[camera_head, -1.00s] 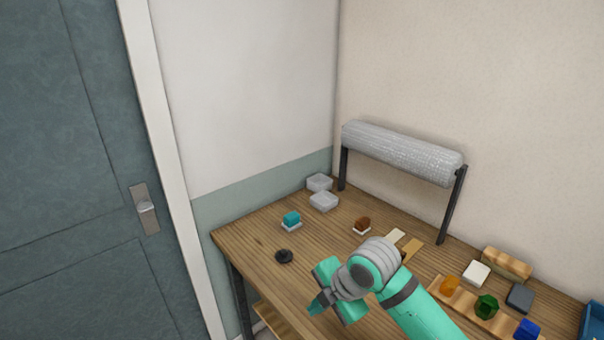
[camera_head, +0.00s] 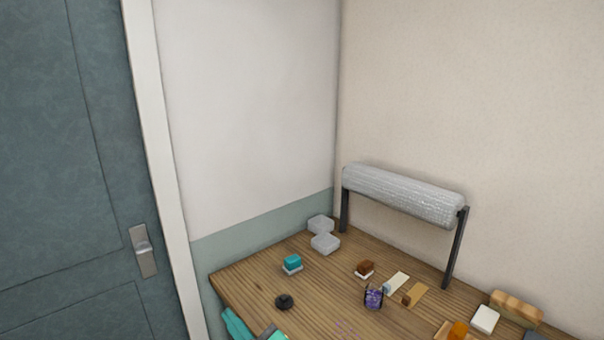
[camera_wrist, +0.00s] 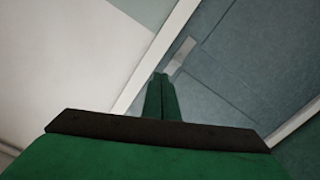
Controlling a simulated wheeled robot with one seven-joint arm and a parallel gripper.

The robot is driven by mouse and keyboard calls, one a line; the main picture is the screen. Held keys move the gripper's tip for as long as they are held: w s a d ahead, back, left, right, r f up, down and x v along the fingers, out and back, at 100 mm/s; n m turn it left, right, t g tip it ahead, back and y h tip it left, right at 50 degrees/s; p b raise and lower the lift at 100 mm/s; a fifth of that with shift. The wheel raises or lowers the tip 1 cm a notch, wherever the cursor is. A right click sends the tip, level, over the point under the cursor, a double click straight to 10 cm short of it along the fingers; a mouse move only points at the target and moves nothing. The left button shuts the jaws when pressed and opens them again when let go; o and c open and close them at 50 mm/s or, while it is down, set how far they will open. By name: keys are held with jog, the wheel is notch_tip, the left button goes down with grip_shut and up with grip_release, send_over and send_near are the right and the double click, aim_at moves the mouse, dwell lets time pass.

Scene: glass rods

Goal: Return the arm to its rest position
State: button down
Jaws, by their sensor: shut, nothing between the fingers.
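My gripper (camera_wrist: 161,98) shows in the wrist view with its two green fingers together and nothing between them. It points toward the door (camera_wrist: 240,60) and the white wall. In the head view, part of my teal arm shows at the bottom edge, beside the table's left front corner, and the fingertips cannot be made out there. The wooden table (camera_head: 250,280) lies beyond it.
The table bears a teal block (camera_head: 292,262), a black round piece (camera_head: 285,301), a brown block (camera_head: 365,268), a purple item (camera_head: 373,297) and clear boxes (camera_head: 325,243). The grey-blue door (camera_head: 60,150) is at left.

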jog(key=s+d+f+m+t+h, duration=0.25)
jog(key=s+f+m+h, duration=0.25)
jog(key=s+f+m, duration=0.3)
jog(key=s+d+f+m+t+h, duration=0.1)
jog(key=s+d+f+m+h, duration=0.4)
jog(key=s+f, duration=0.45)
jog(key=s+d+f, duration=0.1)
jog(key=s+d, duration=0.3)
jog(key=s, duration=0.7)
jog(key=s+d+g+h, duration=0.1)
jog(key=s+d, duration=0.3)
jog(key=s, duration=0.8)
jog(key=shift+s+d+f, duration=0.15)
jog(key=shift+s+f, duration=0.1)
jog(key=shift+f, duration=0.1)
